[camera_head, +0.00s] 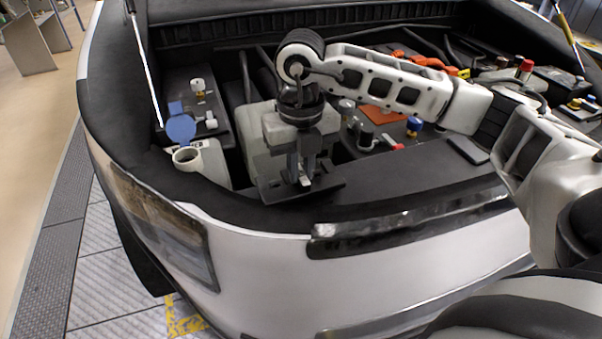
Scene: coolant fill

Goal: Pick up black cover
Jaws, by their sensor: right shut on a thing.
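The black cover (325,189) is a flat dark panel at the front edge of the open engine bay, left of centre. My right gripper (298,178) points down at it and is shut on it. The fingers hide part of the cover's middle. I cannot tell whether the cover is lifted or still rests on the bay edge. My left gripper is not in view.
A white filler neck (187,156) with an open mouth stands left of the gripper, with a blue round cap (181,128) beside it. A wide dark panel (420,168) lies to the right. An orange part (386,115) and several caps fill the bay behind my arm.

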